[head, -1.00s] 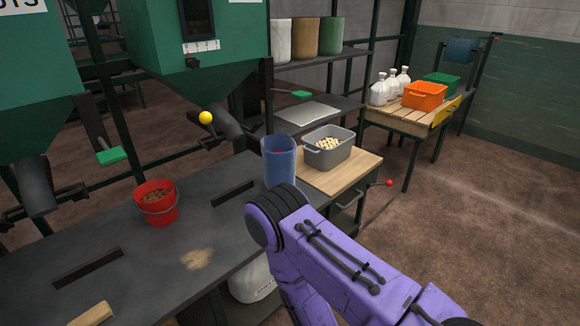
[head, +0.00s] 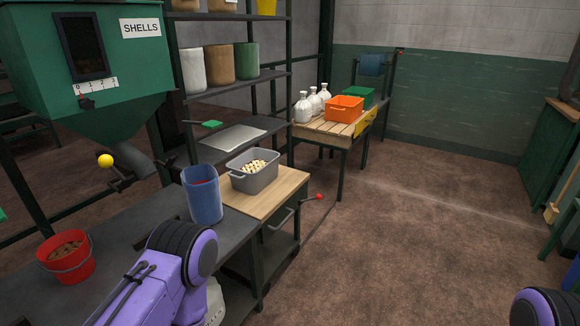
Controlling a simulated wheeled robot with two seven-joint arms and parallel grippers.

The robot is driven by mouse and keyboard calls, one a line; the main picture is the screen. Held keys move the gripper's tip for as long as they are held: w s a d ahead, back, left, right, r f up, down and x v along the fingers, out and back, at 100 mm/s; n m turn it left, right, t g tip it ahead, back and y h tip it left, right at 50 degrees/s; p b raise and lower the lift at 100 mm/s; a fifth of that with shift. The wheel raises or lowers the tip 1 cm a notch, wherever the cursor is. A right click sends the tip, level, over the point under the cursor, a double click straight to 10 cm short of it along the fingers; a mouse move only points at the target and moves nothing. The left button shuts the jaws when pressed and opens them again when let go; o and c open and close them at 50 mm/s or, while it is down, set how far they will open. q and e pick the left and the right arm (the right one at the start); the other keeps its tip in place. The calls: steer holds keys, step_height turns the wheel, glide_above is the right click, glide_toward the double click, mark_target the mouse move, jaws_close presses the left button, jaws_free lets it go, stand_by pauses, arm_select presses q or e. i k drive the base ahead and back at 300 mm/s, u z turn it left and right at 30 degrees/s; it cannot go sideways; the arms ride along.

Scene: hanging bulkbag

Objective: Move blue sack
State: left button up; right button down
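The blue sack (head: 203,200) stands upright with its top open on the dark workbench (head: 226,226), near the bench's right end. A little red shows inside its top; the rest of its contents is hidden. A purple arm link of mine with a black joint is in front of it at the lower left, and does not visibly touch it. Part of another purple and black arm link of mine shows at the bottom right corner. Neither of my grippers is in the head view.
A grey bin (head: 253,179) of pale pieces stands on a wooden board right of the sack. A red bucket (head: 66,260) is at left, below the green SHELLS hopper (head: 100,105). White, brown and green sacks (head: 220,63) stand on the shelf. Open floor (head: 420,230) lies right.

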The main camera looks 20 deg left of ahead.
mark_target(203, 192)
steer(key=z, duration=0.5)
steer(key=i, duration=4.65)
steer(key=u, duration=4.35)
